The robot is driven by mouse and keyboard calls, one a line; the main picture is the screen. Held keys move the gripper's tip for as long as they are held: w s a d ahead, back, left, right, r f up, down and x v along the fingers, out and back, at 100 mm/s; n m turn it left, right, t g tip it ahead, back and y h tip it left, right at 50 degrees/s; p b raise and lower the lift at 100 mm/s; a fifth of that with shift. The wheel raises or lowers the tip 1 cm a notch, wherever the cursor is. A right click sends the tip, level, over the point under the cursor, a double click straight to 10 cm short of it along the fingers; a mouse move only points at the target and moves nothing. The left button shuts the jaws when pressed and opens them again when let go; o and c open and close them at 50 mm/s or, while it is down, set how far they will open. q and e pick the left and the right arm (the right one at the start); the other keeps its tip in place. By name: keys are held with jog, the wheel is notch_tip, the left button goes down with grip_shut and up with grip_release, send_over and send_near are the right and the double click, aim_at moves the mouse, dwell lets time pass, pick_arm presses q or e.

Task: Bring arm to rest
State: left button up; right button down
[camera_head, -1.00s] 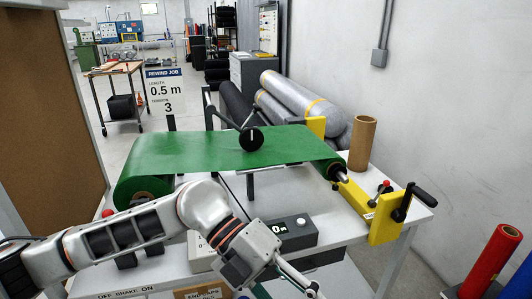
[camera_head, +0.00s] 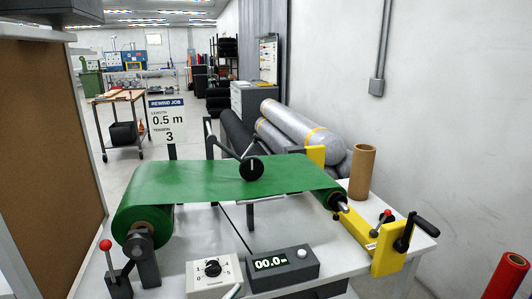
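The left arm is out of view except perhaps for a small pale tip (camera_head: 233,291) at the bottom edge, in front of the dial box. I cannot tell whether this is part of my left gripper. My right gripper and arm are not in view. The rewind bench (camera_head: 189,233) stands clear, with a green web (camera_head: 215,178) running from the left roll (camera_head: 146,218) to the right spindle.
On the bench are a tension dial box (camera_head: 229,272), a length counter (camera_head: 284,276) reading 00.0 m, a red-knobbed lever (camera_head: 113,270), a yellow crank bracket (camera_head: 386,250) and a cardboard core (camera_head: 362,172). A brown board (camera_head: 50,150) stands at left. A red roll (camera_head: 507,280) is at lower right.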

pick_arm(q)
jog(key=s+a+f+n+g+y, duration=0.2)
jog(key=s+a+f, duration=0.3)
jog(key=f, duration=0.4)
jog(key=s+a+f+n+g+y, duration=0.2)
jog(key=s+a+f, duration=0.3)
jog(key=f, duration=0.4)
jog(key=s+a+f+n+g+y, duration=0.2)
jog(key=s+a+f+y, duration=0.2)
jog(key=f, duration=0.5)
jog(key=shift+s+a+y, duration=0.3)
jog(key=shift+s+a, duration=0.4)
jog(key=shift+s, duration=0.45)
